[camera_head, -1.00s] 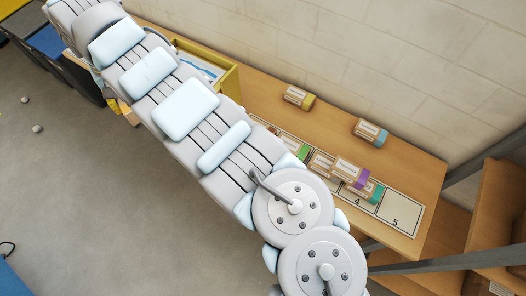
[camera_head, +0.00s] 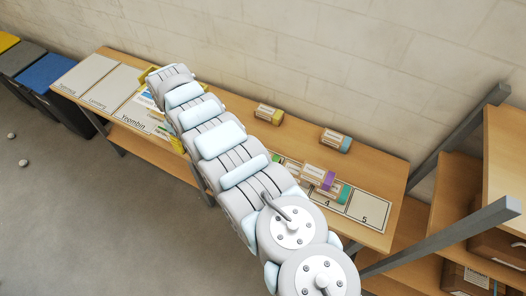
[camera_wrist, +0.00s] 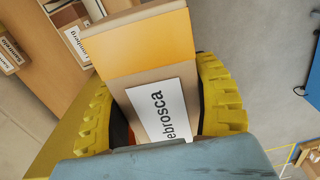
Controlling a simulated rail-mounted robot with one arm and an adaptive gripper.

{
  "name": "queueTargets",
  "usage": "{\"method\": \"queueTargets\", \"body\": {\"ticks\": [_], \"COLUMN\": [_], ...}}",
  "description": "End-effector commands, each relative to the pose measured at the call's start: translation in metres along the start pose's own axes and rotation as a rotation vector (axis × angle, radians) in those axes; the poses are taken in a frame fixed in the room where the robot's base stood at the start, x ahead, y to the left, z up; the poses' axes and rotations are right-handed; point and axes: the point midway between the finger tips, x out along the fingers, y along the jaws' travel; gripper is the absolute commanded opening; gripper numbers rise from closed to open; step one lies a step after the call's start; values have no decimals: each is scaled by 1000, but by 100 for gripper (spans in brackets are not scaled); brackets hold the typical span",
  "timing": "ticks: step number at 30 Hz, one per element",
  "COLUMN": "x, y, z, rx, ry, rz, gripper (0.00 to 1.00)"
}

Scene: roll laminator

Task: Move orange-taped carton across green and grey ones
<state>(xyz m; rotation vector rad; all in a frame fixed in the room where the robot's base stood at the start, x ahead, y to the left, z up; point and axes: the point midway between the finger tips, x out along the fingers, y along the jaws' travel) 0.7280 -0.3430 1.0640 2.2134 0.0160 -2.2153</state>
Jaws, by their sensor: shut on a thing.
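The orange-taped carton (camera_wrist: 150,45) fills the middle of the wrist view, tilted, with a white label ending in "ebrosca". My gripper (camera_wrist: 162,92) is shut on it, one yellow pad on each side. On the table there, a green-taped carton (camera_head: 275,157) is partly covered by my arm. I cannot make out a grey-taped carton. Purple-taped (camera_head: 319,177) and teal-taped (camera_head: 342,191) cartons stand close together by the row of numbered squares.
An olive-taped carton (camera_head: 268,114) and a blue-taped carton (camera_head: 336,140) stand near the wall. Square 5 (camera_head: 370,207) is empty. A yellow-edged tray (camera_head: 178,145) is partly behind my arm. Named mats (camera_head: 110,88) lie at the table's left end. Grey posts (camera_head: 445,235) rise at right.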

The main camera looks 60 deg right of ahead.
Motion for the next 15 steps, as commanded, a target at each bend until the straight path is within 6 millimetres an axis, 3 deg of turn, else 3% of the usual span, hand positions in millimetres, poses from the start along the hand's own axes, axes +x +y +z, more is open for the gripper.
{"method": "queueTargets", "body": {"ticks": [3, 8, 15], "x": [21, 52, 95], "y": [46, 95, 157], "z": [34, 83, 167], "rx": [2, -11, -32], "ry": [-2, -2, -3], "rz": [-1, -3, -3], "gripper": [22, 22, 22]}}
